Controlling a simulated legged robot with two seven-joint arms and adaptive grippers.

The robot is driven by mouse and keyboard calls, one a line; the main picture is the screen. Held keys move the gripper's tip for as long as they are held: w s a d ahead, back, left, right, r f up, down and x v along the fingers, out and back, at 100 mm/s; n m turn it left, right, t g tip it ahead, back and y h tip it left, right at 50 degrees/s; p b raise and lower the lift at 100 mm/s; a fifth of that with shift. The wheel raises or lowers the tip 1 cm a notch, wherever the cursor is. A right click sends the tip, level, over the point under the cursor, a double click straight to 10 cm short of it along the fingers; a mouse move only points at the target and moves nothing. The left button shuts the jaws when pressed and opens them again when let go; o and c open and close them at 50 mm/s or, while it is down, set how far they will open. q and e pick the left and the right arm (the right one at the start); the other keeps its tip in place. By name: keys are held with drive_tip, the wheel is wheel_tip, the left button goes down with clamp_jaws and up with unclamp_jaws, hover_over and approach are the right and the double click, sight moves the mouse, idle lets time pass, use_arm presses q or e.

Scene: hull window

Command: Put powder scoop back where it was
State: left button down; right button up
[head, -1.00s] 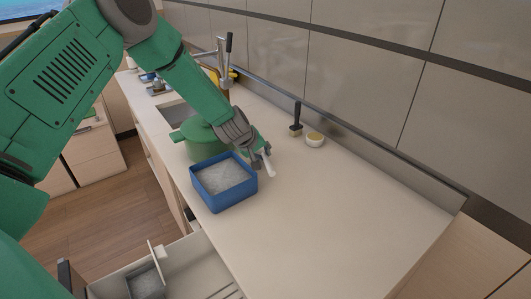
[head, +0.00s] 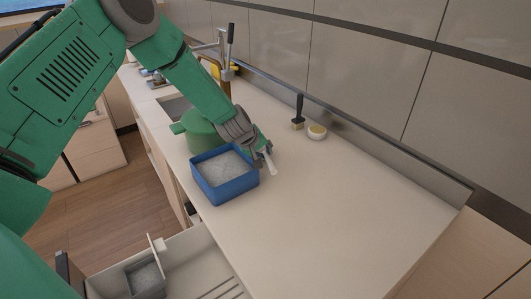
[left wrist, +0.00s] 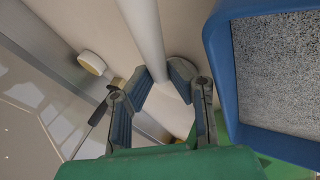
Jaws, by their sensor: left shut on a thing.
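The powder scoop, as far as I can tell, is a white rod-like piece (head: 271,161) at my left gripper (head: 263,155), just right of the blue box (head: 224,186) on the counter. In the left wrist view the white rod (left wrist: 144,32) runs up between the fingers of my left gripper (left wrist: 168,82), which is shut on it. A pale round end shows beyond the fingers; the scoop's bowl is not clear. The blue box holds pale grey powder, and its blue wall (left wrist: 216,60) is close beside the gripper in the wrist view. My right gripper is not in view.
A green pot (head: 201,134) stands behind the box. An open drawer (head: 195,258) holds a grey container (head: 147,279). The counter's right side is clear.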

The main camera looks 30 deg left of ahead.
sight(267, 153)
use_arm(q)
drive_tip(key=c, duration=1.6)
unclamp_jaws()
drive_tip(key=shift+o, duration=1)
drive_tip(key=shift+d, duration=0.1)
drive_tip(key=shift+d+r, duration=0.25)
drive_tip(key=shift+d, duration=0.2)
drive_tip(key=r, duration=0.9)
drive_tip(key=shift+a, duration=0.35)
drive_tip(key=shift+d+r, duration=0.25)
drive_tip(key=shift+d, duration=0.05)
